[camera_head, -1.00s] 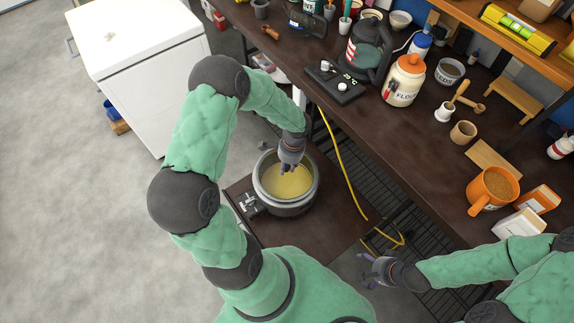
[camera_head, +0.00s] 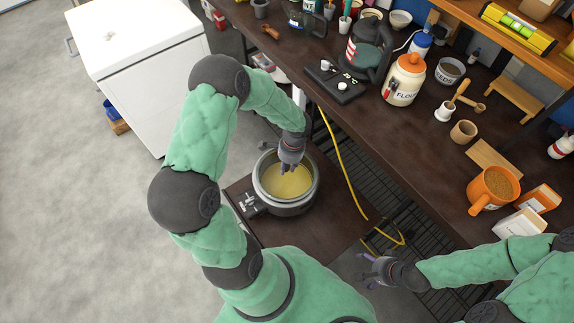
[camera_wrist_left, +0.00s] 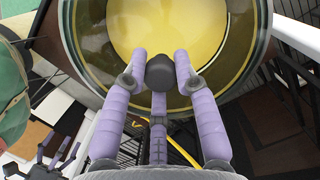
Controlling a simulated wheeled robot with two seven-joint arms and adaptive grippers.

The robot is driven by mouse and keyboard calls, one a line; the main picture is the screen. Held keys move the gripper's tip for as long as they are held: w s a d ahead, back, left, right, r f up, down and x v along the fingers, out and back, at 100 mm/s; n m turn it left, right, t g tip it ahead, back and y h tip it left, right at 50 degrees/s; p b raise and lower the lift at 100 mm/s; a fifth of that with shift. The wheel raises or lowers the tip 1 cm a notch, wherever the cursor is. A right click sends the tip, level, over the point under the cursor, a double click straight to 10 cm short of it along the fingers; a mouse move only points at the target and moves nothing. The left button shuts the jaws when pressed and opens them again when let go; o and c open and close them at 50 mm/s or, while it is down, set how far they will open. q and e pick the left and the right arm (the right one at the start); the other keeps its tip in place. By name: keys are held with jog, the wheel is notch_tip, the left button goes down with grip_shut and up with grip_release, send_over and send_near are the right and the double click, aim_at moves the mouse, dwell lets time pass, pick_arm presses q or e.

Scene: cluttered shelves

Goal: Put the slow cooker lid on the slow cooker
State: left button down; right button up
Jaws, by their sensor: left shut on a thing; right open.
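The slow cooker (camera_head: 290,210) stands on a low dark table, with yellow content showing inside. My left gripper (camera_head: 289,167) is over it, fingers pointing down. In the left wrist view my left gripper (camera_wrist_left: 160,85) is shut on the dark knob (camera_wrist_left: 160,72) of the slow cooker lid (camera_wrist_left: 215,40). The lid is clear glass, and the yellow shows through it. The lid lies over the cooker's opening; I cannot tell whether it rests on the rim or is slightly above it. My right gripper (camera_head: 372,271) is open and empty, off to the right.
The low dark table (camera_head: 325,225) has some free room right of the cooker. A yellow cable (camera_head: 337,155) hangs beside it. The long workbench (camera_head: 425,135) carries a flour jar (camera_head: 404,80), an orange mug (camera_head: 491,188) and other clutter. A white cabinet (camera_head: 140,60) stands at left.

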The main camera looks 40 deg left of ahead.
pick_arm(q)
jog(key=shift+f+b, duration=0.35)
dwell(0.3)
jog(key=c, duration=0.9)
grip_release()
jog(key=shift+r+p, duration=2.45)
jog(key=shift+r, duration=0.65)
jog(key=shift+f, duration=0.15)
